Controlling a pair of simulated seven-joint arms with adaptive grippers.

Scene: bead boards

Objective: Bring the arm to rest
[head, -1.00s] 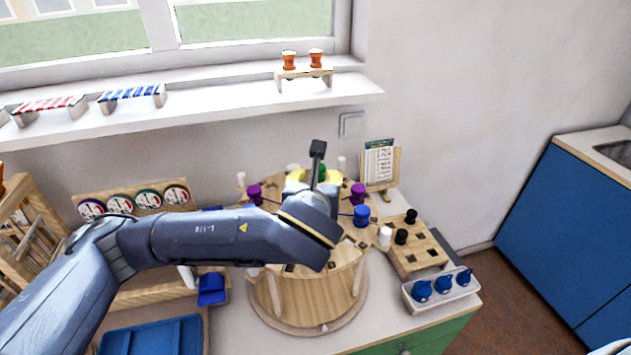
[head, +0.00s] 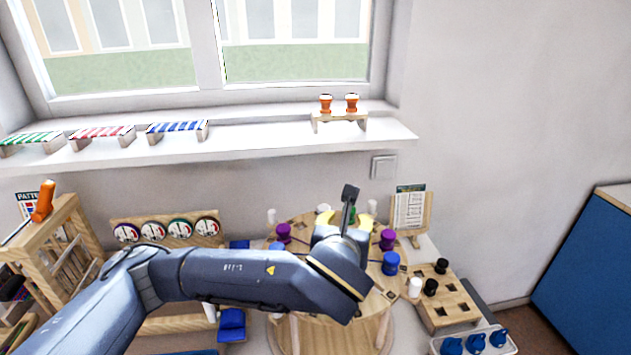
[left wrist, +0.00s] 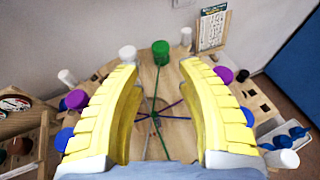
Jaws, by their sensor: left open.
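My left gripper (left wrist: 160,110) is open, its yellow padded fingers wide apart and nothing between them in the left wrist view. In the head view my left arm reaches in from the left and the left gripper (head: 345,222) hangs over the round wooden board (head: 302,222), hiding much of it. The board carries several pegs and beads around its rim, among them a green bead (left wrist: 160,53), purple beads (head: 387,239) and a blue bead (head: 390,263). Coloured cords meet near the board's middle in the wrist view. My right gripper is not in view.
A wooden block with square holes (head: 462,305) and black pegs stands right of the board, with a tray of blue pieces (head: 474,344) in front. A rack of spools (head: 165,231) and a wooden stand (head: 62,222) are at left. A window shelf (head: 260,138) runs behind.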

